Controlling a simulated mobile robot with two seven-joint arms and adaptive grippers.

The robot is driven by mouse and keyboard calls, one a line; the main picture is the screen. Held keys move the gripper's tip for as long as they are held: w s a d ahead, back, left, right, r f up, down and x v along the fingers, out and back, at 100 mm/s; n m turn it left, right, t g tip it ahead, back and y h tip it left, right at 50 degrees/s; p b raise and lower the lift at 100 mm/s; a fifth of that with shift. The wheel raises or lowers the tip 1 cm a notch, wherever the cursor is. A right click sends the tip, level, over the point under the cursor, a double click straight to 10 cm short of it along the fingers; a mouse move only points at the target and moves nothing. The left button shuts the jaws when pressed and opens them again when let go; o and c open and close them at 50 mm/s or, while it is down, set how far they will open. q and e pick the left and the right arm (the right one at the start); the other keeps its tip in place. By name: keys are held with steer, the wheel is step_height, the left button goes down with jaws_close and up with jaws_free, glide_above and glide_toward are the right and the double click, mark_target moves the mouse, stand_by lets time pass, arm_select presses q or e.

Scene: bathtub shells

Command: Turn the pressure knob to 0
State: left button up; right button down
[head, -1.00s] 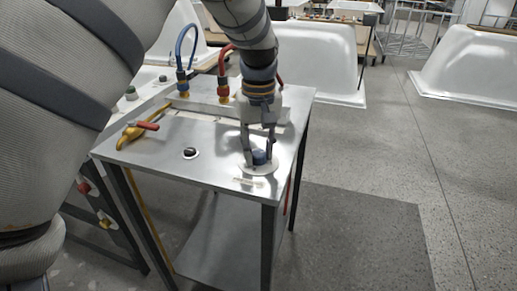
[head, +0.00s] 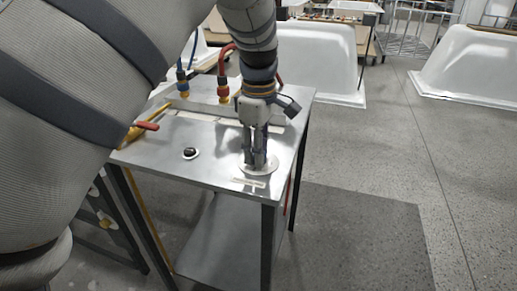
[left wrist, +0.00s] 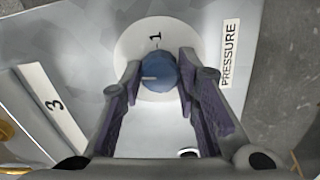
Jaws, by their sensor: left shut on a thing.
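The pressure knob (left wrist: 160,68) is a small round blue knob on a white dial plate (left wrist: 125,48) near the table's front right corner. In the left wrist view, a "1" shows above the knob and a pale pointer mark on the knob points left. A "PRESSURE" label (left wrist: 229,55) lies to the right. My left gripper (left wrist: 159,74) is shut on the knob, one finger on each side. In the head view my left gripper (head: 256,163) points down over the dial plate (head: 267,172) and hides the knob. My right gripper is not in view.
White tub shells (head: 325,60) stand behind. The floor at right is clear.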

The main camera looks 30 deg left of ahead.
arm_select(q)
steer(key=shift+f+n, duration=0.1)
steer(key=shift+n, duration=0.5)
steer(key=o, duration=1.2)
steer(key=shift+c, duration=0.2)
step_height(320, 180, up, 12)
